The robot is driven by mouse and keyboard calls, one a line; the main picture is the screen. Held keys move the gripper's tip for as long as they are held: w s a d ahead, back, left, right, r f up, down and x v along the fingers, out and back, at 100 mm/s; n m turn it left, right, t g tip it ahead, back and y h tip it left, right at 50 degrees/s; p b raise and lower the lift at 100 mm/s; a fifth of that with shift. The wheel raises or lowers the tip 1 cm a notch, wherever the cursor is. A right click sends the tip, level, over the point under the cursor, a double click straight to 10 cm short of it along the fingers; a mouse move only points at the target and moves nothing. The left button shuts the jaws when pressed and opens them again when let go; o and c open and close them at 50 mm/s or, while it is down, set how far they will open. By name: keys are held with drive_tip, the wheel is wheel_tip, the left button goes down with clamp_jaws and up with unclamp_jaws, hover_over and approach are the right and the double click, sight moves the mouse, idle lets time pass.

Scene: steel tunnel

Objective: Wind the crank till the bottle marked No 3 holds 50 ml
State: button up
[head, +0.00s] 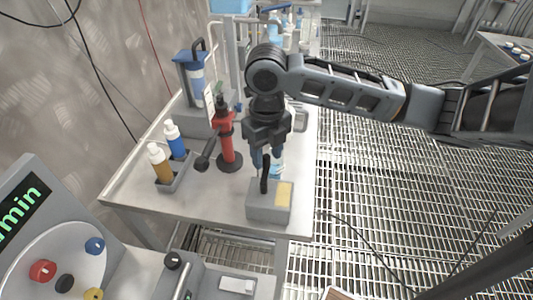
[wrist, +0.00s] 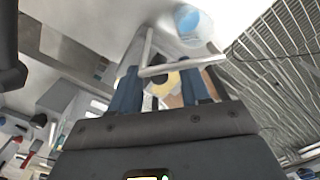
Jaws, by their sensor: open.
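A red upright device (head: 226,140) with a black base stands on the table. A dark arm with a round black knob (head: 202,163) sticks out at its lower left; I cannot tell if this is the crank. My gripper (head: 267,163) points down to its right, with its blue fingers apart and nothing clearly between them. A clear, bluish vessel (head: 277,172) stands just behind the fingers, partly hidden. In the wrist view, the open fingers (wrist: 160,80) have a pale bar across them and a round blue thing (wrist: 190,20) beyond. No bottle marking or fill level is readable.
A grey box (head: 268,213) with a black upright lever and yellow label stands at the table's front. A yellow bottle (head: 159,164) and a blue bottle (head: 175,142) stand in a grey tray at left. A blue-topped apparatus (head: 192,75) stands behind. A console (head: 60,250) fills the lower left.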

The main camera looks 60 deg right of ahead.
drive_tip(key=shift+f, duration=0.6)
clamp_jaws()
